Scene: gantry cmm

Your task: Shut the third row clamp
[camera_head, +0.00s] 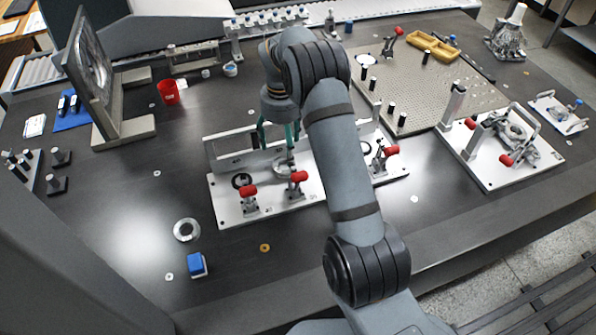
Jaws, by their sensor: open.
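A white fixture plate (228,213) lies at the middle of the dark table and carries a row of toggle clamps with red handles. From the left I see a first clamp (249,194), a second clamp (297,182) and, right of my arm, another clamp (386,153). My arm covers the plate between the last two, so I cannot tell whether a further clamp is hidden there or which is the third. My gripper (279,136) has teal fingers pointing down, open, over the rear of the plate behind the second clamp. I see nothing held.
A second clamp fixture (483,174) stands at the right, near a perforated plate (400,123). A red cup (168,92) and a framed panel (88,75) are at the left. A metal ring (187,230) and a blue block (197,264) lie at the front left, with bare table around them.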

